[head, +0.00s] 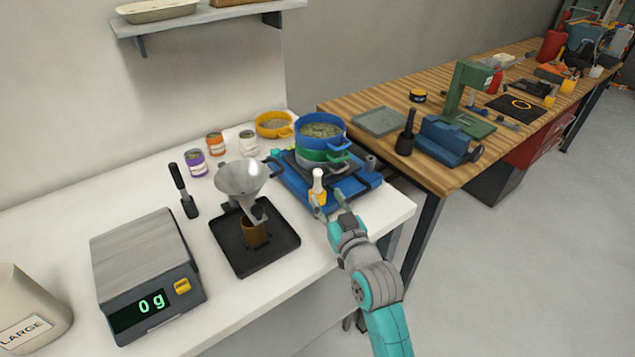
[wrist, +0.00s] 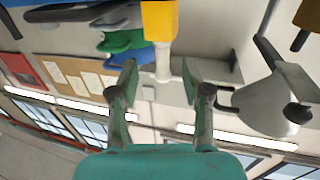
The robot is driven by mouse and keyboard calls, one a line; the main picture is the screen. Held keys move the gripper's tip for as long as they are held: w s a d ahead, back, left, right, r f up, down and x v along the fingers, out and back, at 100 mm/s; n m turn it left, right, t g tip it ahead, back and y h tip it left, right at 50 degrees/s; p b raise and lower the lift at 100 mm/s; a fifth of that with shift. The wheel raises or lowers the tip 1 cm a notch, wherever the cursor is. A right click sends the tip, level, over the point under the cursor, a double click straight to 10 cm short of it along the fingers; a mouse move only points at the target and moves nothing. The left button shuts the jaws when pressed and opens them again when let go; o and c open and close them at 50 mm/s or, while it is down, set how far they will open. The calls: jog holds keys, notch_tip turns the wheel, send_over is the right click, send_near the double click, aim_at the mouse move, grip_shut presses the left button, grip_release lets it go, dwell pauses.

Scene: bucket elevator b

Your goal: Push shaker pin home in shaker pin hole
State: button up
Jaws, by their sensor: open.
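A white, round-topped pin-like piece (head: 318,179) stands upright above a yellow block (head: 317,196) at the front edge of the blue shaker base (head: 368,183). In the wrist view, which looks upside down, the white piece (wrist: 163,62) hangs below the yellow block (wrist: 160,20). My gripper (head: 331,203) is open and empty, just in front and slightly right of the yellow block. In the wrist view the white piece appears between the fingertips of my gripper (wrist: 158,68), beyond them; no contact shows. The pin hole is hidden, and I cannot tell how deep the pin sits.
Blue and green sieves (head: 320,134) stand stacked on the shaker. A metal funnel (head: 241,179) stands left over a black tray (head: 230,248). A scale (head: 145,265) reads 0 g. Several jars stand behind. The wooden bench (head: 340,105) is to the right.

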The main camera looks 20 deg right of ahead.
aim_at(319, 186)
jog(key=shift+w+a+r, duration=0.1)
jog(key=shift+w+a, duration=0.05)
jog(key=shift+w, duration=1.4)
jog(key=shift+w+a+r, duration=0.1)
jog(key=shift+w+a, duration=0.05)
jog(key=shift+w, duration=1.35)
grip_shut()
